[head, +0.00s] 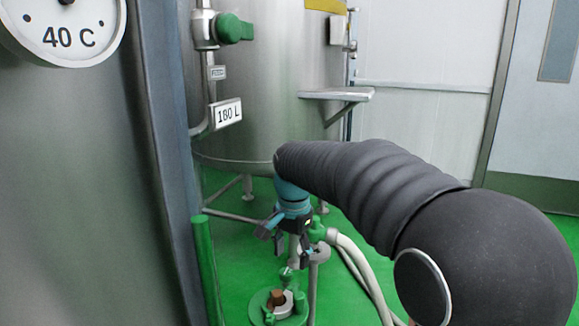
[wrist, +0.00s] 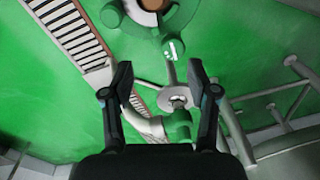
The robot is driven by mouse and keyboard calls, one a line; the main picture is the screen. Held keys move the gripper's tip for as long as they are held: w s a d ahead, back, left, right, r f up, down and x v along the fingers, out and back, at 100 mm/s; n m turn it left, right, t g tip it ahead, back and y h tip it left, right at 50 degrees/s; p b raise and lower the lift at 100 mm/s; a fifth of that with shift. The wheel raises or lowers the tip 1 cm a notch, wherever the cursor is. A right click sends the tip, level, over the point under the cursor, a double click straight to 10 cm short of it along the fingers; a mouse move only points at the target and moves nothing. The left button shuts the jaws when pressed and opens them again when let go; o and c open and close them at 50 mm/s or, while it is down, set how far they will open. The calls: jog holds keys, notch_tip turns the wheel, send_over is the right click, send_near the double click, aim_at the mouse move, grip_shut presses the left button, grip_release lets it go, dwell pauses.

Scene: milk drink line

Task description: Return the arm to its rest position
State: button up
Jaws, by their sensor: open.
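My arm, in a dark ribbed sleeve, reaches across the head view from the lower right toward the tank. My gripper (head: 283,247) hangs from its end, pointing down, in front of the tank's lower part. In the wrist view my gripper (wrist: 160,73) shows its two dark fingers spread apart with nothing held between them. Beyond the fingers are a green valve fitting (wrist: 178,125) and a pale round flange (wrist: 175,98). I cannot tell how far they are from the fingertips.
A steel tank (head: 262,95) labelled 180 L stands behind the gripper. A green round fitting (head: 262,308) with a brown centre sits below it. White hoses (head: 352,262) run close by. A floor grate (wrist: 68,28) shows in the wrist view.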

jog(key=s+d+n+t, duration=0.1)
jog(key=s+d+n, duration=0.1)
jog(key=s+d, duration=0.3)
jog(key=s+d+f+n+t, duration=0.1)
jog(key=s+d, duration=0.4)
jog(key=s, duration=0.7)
jog(key=s+d+n+t, duration=0.2)
jog(key=s+d+n, duration=0.2)
jog(key=s, duration=0.5)
jog(key=shift+d+f+t, duration=0.25)
jog(key=shift+d+t, duration=0.15)
jog(key=shift+d, duration=0.2)
